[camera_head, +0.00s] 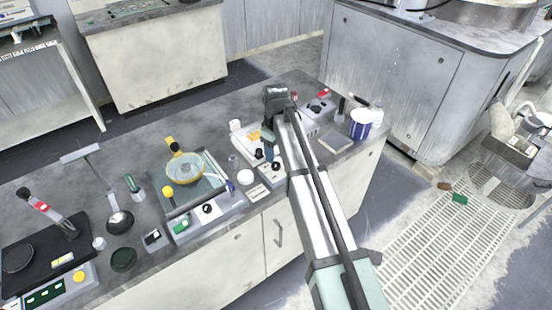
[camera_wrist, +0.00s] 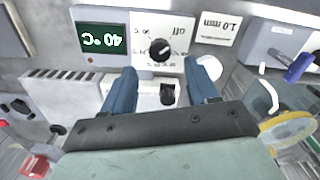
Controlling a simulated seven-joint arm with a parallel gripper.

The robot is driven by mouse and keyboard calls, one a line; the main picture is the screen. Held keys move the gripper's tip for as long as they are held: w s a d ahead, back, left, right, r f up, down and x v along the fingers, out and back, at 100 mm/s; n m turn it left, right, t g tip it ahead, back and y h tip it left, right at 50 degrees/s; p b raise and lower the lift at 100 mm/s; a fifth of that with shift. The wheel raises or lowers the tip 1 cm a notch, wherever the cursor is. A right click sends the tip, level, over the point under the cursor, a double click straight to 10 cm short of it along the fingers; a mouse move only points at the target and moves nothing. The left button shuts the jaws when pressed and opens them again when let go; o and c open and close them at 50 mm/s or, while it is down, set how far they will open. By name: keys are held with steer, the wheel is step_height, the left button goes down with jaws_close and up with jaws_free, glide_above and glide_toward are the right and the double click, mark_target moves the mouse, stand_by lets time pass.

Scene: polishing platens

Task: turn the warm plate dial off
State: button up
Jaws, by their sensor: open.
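The warm plate's panel (camera_wrist: 140,30) appears upside down in the wrist view, with a green display (camera_wrist: 101,39) reading 40 °C. Its black dial (camera_wrist: 160,48) sits beside a printed scale with "off" at its upper right. The dial's exact setting is too small to tell. My gripper (camera_wrist: 160,68) is open, its blue fingers apart on either side below the dial, with nothing held. In the head view my gripper (camera_head: 267,149) is over the bench; the dial (camera_head: 276,166) shows just below it. My arm hides part of the panel there.
A second black control (camera_wrist: 167,93) lies between my fingers. A "1.0 mm" label (camera_wrist: 219,27) is beside the panel. Several small items crowd the bench.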

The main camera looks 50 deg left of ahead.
mark_target(276, 164)
step_height(276, 164, up, 8)
stand_by(0.4)
stand_by(0.4)
